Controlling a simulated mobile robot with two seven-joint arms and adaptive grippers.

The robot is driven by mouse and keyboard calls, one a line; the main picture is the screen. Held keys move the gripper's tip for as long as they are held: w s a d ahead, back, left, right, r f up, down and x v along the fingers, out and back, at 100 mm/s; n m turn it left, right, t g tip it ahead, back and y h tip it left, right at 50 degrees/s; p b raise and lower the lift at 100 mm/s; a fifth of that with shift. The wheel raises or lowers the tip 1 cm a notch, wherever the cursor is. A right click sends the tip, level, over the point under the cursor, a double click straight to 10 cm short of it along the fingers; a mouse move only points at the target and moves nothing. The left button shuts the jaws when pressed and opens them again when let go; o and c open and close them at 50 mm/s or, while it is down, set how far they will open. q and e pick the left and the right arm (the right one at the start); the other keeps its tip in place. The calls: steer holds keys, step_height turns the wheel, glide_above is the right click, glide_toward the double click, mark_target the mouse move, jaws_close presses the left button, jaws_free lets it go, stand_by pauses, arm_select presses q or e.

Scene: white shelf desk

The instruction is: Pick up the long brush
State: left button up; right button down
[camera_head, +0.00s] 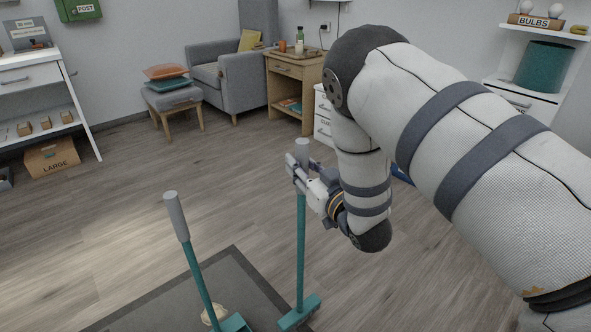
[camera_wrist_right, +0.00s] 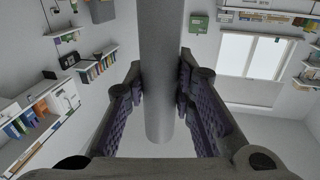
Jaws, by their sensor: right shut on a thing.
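The long brush (camera_head: 301,250) has a teal stick, a grey grip and a teal head (camera_head: 299,313). It stands nearly upright, its head low over or on the dark mat; I cannot tell which. My right gripper (camera_head: 301,170) is shut on its grey grip near the top. In the right wrist view the grey grip (camera_wrist_right: 161,70) runs between the two padded fingers of the gripper (camera_wrist_right: 161,100). A second teal tool with a grey grip (camera_head: 177,216) leans to the left of the brush; its lower end is cut off by the frame. My left gripper is not in view.
A dark grey mat (camera_head: 235,265) lies on the wood floor under the tools. A small beige thing (camera_head: 213,313) is beside the second tool. A grey armchair (camera_head: 233,82), a stool (camera_head: 172,100) and a wooden desk (camera_head: 290,90) stand behind. Open floor lies between.

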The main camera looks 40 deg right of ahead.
steer(key=s+r+p, duration=0.2)
steer(key=s+r, duration=0.4)
steer(key=s, duration=0.4)
steer(key=shift+s, duration=0.4)
steer(key=c, duration=2.1)
jaws_free()
steer(key=shift+r, duration=0.1)
jaws_close()
